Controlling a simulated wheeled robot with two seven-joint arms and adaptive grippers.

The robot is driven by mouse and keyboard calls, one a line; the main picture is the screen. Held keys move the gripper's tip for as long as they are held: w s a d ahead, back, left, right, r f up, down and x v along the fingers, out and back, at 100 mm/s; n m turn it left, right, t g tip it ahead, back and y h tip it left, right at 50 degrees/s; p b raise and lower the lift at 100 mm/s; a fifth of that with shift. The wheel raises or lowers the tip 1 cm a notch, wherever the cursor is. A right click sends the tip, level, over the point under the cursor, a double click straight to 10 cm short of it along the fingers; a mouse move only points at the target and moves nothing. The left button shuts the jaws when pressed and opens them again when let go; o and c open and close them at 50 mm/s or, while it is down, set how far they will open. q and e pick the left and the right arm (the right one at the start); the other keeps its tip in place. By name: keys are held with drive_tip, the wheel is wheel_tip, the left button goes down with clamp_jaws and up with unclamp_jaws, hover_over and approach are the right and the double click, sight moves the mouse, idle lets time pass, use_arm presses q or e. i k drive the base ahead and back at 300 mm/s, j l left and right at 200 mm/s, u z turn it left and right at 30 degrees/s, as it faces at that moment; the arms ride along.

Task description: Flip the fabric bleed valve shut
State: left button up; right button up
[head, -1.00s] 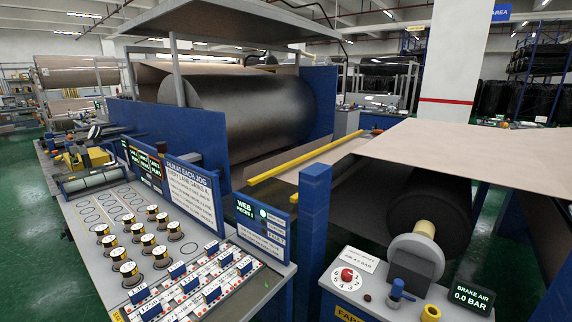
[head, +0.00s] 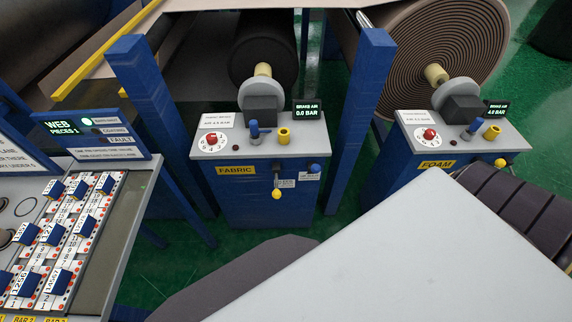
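The fabric stand (head: 250,205) is a blue cabinet with a grey top and a yellow FABRIC label, in the middle of the head view. On its front, a small lever with a yellow ball end (head: 277,194) hangs straight down beside a small white label too small to read. I take this lever as the bleed valve. A blue knob (head: 314,168) sits to its right. On top are a red-centred dial (head: 211,139), a blue handle (head: 254,130) and a yellow cylinder (head: 283,135). The fabric display (head: 308,107) reads BRAKE AIR 0.0 BAR. Neither gripper is in view.
A similar FOAM stand (head: 402,178) is on the right; its display reads 4.0 BAR and its yellow-ball lever (head: 500,162) points sideways. Blue posts (head: 358,110) flank the fabric stand. A bench (head: 125,235) with labelled pieces is left. Green floor shows between.

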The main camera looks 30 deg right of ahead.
sight(276, 194)
drive_tip(key=z, duration=0.9)
